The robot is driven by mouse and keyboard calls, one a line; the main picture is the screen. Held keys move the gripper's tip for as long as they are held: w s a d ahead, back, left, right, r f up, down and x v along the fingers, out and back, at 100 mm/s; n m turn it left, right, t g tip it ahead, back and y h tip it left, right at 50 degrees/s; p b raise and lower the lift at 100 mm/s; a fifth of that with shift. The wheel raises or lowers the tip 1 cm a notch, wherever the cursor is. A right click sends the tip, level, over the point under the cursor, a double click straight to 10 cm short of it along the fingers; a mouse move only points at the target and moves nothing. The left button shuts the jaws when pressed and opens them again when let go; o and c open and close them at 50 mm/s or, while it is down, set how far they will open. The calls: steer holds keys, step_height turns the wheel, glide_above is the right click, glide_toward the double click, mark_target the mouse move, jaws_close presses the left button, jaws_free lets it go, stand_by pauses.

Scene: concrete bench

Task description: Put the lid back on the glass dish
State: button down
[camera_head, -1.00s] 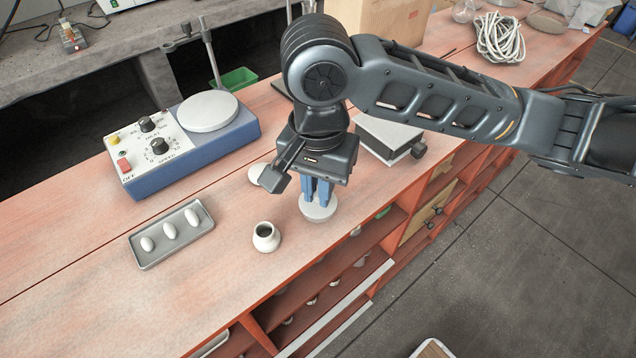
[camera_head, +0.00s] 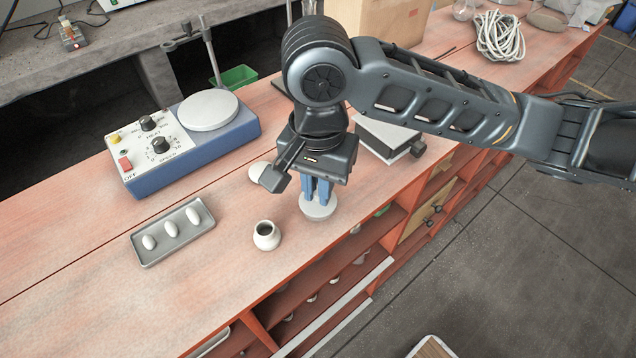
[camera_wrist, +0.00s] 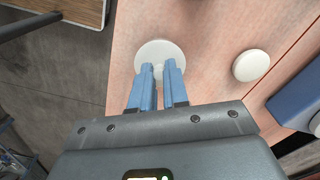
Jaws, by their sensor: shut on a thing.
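My gripper (camera_head: 317,190) points straight down over the bench, its blue fingers shut on the small knob of a round white lid (camera_head: 318,209). In the wrist view, the lid (camera_wrist: 160,52) lies just beyond the fingertips (camera_wrist: 160,72), looking level. I cannot tell whether it touches anything underneath. A second round whitish piece (camera_head: 257,172) lies on the bench to the left, partly hidden behind my gripper; it shows whole in the wrist view (camera_wrist: 251,65), smooth with a raised rim edge. No clear glass dish can be made out; what is under the lid is hidden.
A blue hotplate stirrer (camera_head: 190,140) stands behind left. A grey tray (camera_head: 148,262) with white oval pieces and a small cream jar (camera_head: 267,236) stand nearer. A grey-topped box (camera_head: 385,137) is right of my gripper. The bench's front edge is close by the lid.

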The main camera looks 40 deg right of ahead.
steer(key=c, duration=0.6)
jaws_free()
steer(key=shift+o, duration=0.2)
steer(key=shift+r, duration=0.1)
steer(key=shift+r+p, duration=3.4)
steer(key=shift+p, duration=0.2)
jaws_close()
steer(key=shift+f+b, duration=1.95)
steer(key=shift+f, duration=0.9)
steer(key=shift+r, duration=0.1)
